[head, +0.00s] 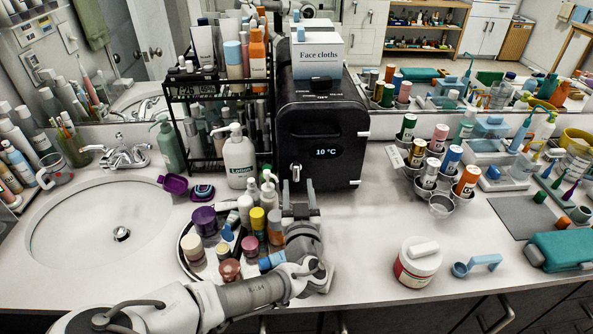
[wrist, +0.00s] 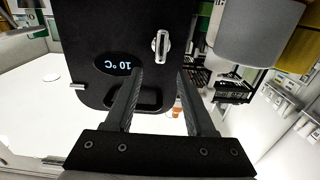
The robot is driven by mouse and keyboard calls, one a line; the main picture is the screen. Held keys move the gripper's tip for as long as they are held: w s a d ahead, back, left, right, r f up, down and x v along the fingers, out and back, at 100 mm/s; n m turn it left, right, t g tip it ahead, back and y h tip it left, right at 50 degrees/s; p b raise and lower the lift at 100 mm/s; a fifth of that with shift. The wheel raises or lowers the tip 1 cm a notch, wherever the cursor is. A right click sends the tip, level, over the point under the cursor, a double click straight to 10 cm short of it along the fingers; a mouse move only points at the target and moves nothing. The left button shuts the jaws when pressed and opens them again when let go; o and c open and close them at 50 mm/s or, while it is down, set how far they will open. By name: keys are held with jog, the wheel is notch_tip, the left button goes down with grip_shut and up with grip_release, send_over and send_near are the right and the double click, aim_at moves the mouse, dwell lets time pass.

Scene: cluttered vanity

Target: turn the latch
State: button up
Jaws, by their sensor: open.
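A black mini fridge (head: 320,130) with a "10 °C" display stands at the back of the counter. Its silver latch (head: 296,172) is at the lower left of the front. In the wrist view the fridge front (wrist: 105,25) appears upside down, and the latch (wrist: 161,43) shows with its handle roughly upright. My gripper (head: 298,190) is in front of the fridge, just below the latch in the head view. In the wrist view my gripper (wrist: 159,73) is open and empty, with the latch beyond the fingertips, between their lines. Contact with the latch is not visible.
A round tray (head: 186,262) crowded with bottles and jars sits left of my gripper. A lotion bottle (head: 239,160) and a black rack (head: 190,92) stand left of the fridge. A cluster of cups with bottles (head: 441,206) is to the right. The counter just right of my gripper is clear.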

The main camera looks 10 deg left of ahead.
aim_at(296, 169)
jog(key=x, duration=0.6)
jog(key=shift+w, duration=0.3)
grip_shut()
